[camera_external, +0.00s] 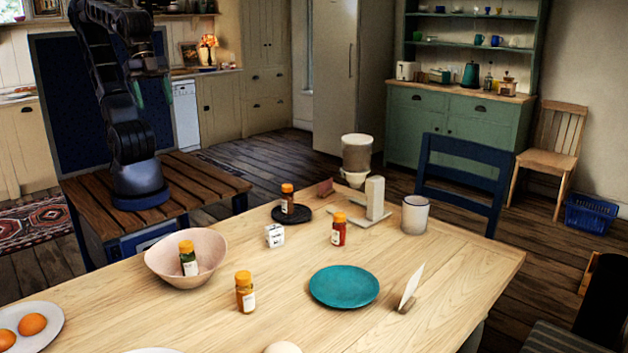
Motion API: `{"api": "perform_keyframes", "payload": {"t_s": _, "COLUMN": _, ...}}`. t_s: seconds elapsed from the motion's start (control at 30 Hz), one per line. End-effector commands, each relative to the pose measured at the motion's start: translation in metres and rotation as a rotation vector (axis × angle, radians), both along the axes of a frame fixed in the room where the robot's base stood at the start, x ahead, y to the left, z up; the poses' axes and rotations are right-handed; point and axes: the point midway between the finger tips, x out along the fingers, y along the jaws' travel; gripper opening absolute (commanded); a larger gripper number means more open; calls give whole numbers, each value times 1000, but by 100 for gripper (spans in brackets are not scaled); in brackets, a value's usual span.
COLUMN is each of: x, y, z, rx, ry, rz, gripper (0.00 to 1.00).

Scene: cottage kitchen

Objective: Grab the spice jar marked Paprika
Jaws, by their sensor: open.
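Several spice jars with orange lids are at the table, and their labels are too small to read. One jar with red contents (339,230) stands right of centre. A jar with orange-yellow contents (245,293) stands nearer the front. A jar with dark green contents (188,259) is in the pink bowl (160,262). A jar with brownish-red contents (287,199) stands on the black round plate (302,218). I cannot tell which is marked Paprika. My gripper (152,88) is open and empty, high at the upper left, well away from all the jars.
A small white box (275,235), a coffee maker (357,158) and a white mug (415,215) stand towards the back. A teal plate (344,286) and an upright white card (411,286) are at the right.

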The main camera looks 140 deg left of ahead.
Motion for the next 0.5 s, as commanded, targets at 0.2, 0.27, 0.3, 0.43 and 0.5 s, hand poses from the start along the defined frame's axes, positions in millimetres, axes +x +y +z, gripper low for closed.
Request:
{"api": "perform_keyframes", "payload": {"t_s": 0.2, "x": 6, "y": 2, "z": 1, "rx": -6, "ry": 6, "rz": 19, "gripper": 65}}
{"api": "perform_keyframes", "payload": {"t_s": 0.27, "x": 13, "y": 4, "z": 3, "rx": -14, "ry": 13, "rz": 41, "gripper": 65}}
{"api": "perform_keyframes", "payload": {"t_s": 0.3, "x": 20, "y": 6, "z": 4, "rx": -21, "ry": 19, "rz": 62, "gripper": 65}}
{"api": "perform_keyframes", "payload": {"t_s": 0.43, "x": 47, "y": 16, "z": 7, "rx": -50, "ry": 43, "rz": 148, "gripper": 65}}
{"api": "perform_keyframes", "payload": {"t_s": 0.5, "x": 63, "y": 23, "z": 8, "rx": -66, "ry": 56, "rz": 199, "gripper": 65}}
